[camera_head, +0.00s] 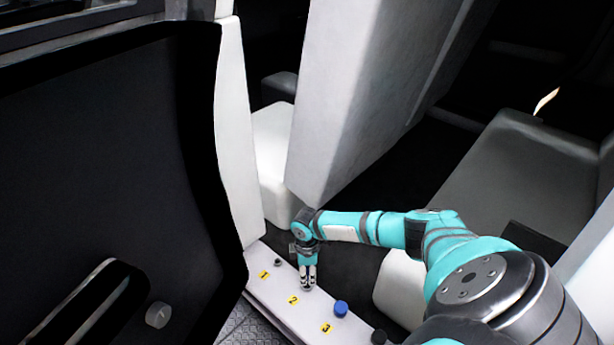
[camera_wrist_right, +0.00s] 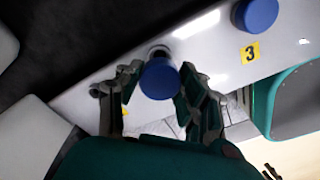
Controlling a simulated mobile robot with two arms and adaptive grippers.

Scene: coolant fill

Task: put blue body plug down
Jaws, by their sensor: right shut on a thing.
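My right gripper (camera_head: 307,284) points down at the white sill beside the yellow label 2. In the right wrist view its two fingers (camera_wrist_right: 158,92) are shut on a blue body plug (camera_wrist_right: 159,79), whose round blue top faces the camera. A dark round part shows just behind that plug; whether the plug touches the sill cannot be told. In the head view the held plug is hidden by the fingers. A second blue plug (camera_head: 341,308) stands on the sill near label 3; it also shows in the wrist view (camera_wrist_right: 256,14). My left gripper is not in view.
The white sill (camera_head: 262,287) carries yellow labels 1 (camera_head: 263,274), 2 (camera_head: 293,300) and 3 (camera_head: 326,328). A small dark fitting (camera_head: 277,262) is near label 1, and a black cap (camera_head: 379,337) lies beyond label 3. A dark door panel (camera_head: 110,170) stands left; white seats are behind.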

